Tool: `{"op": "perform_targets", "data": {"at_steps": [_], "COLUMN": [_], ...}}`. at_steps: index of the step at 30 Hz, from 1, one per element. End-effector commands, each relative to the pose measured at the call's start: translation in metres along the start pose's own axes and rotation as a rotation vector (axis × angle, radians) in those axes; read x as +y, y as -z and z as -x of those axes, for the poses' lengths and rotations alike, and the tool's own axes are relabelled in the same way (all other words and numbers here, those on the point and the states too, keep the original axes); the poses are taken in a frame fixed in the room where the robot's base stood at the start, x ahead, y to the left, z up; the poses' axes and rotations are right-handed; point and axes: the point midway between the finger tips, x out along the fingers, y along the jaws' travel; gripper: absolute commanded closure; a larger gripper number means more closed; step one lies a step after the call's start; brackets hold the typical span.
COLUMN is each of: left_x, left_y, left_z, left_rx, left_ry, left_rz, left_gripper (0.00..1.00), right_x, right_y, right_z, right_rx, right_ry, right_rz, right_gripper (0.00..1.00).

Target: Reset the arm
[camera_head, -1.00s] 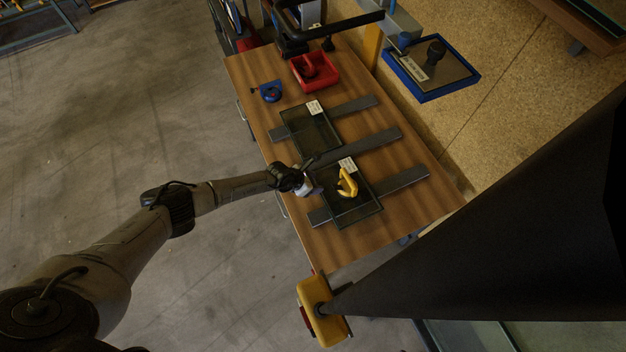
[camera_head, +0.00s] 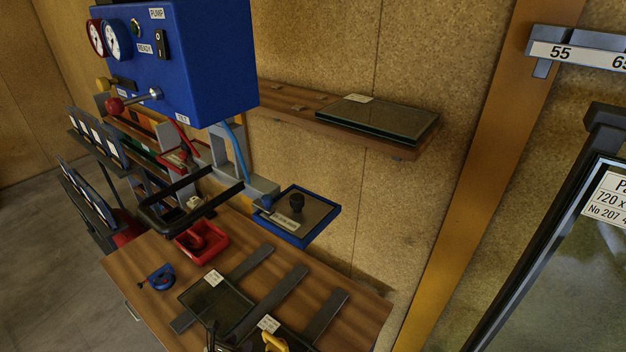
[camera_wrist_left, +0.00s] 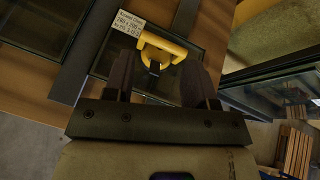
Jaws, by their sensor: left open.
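My left gripper (camera_wrist_left: 158,82) is open in the left wrist view, with its two dark fingers apart. Beyond the fingers lies a yellow-handled tool (camera_wrist_left: 160,48) on a labelled glass pane (camera_wrist_left: 112,62). The fingers look empty, and I cannot tell how far they are from the tool. In the head view the yellow tool (camera_head: 274,342) is cut off by the bottom edge. Only a dark part of my left gripper (camera_head: 212,338) shows at the bottom there. My right gripper is not in view.
The wooden table (camera_head: 140,272) holds grey strips (camera_head: 325,318), another glass pane (camera_head: 222,302), a red bin (camera_head: 203,243) and a blue tool (camera_head: 160,276). A blue control box (camera_head: 215,50) hangs above. A blue-edged tray (camera_head: 318,213) stands near the wall, below a shelf (camera_head: 300,108).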

Motion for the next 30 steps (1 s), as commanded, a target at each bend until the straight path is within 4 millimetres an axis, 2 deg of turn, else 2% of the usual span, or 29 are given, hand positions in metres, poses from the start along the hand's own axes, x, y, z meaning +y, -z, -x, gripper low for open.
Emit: {"op": "perform_targets", "data": {"at_steps": [1,5,6,9,12,13,15,17,21,24,26,30], "left_x": [-0.007,-0.023,-0.025,-0.027,-0.030,-0.033,-0.041,-0.053,-0.093,-0.125,-0.140,-0.151], "left_y": [-0.024,-0.095,-0.119,-0.175,-0.219,-0.225,-0.227,-0.220,-0.180,-0.148,-0.133,-0.095], "left_z": [0.000,0.015,0.024,0.052,0.086,0.096,0.117,0.134,0.178,0.217,0.238,0.283], "left_rx": [-0.119,-0.443,-0.544,-0.780,-0.966,-1.000,-1.041,-1.029,-0.850,-0.650,-0.554,-0.487], "left_ry": [-0.003,-0.005,-0.009,-0.025,-0.051,-0.064,-0.114,-0.170,-0.338,-0.428,-0.438,-0.475], "left_rz": [0.102,0.434,0.551,0.875,1.241,1.356,1.626,1.857,2.327,2.578,2.686,2.857], "left_gripper": [0.49,0.49,0.49,0.49,0.49,0.49,0.49,0.49,0.49,0.49,0.49,0.49], "right_x": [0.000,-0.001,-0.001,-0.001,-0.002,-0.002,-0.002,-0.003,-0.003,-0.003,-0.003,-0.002], "right_y": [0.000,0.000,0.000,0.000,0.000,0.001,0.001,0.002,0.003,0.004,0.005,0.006], "right_z": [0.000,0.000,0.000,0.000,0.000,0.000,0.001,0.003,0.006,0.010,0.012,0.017], "right_rx": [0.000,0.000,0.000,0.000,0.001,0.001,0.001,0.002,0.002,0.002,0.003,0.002], "right_ry": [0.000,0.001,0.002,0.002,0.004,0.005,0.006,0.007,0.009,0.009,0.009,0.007], "right_rz": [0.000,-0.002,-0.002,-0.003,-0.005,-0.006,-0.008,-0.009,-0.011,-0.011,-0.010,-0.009], "right_gripper": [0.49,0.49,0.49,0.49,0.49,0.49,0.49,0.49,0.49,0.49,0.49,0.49]}}
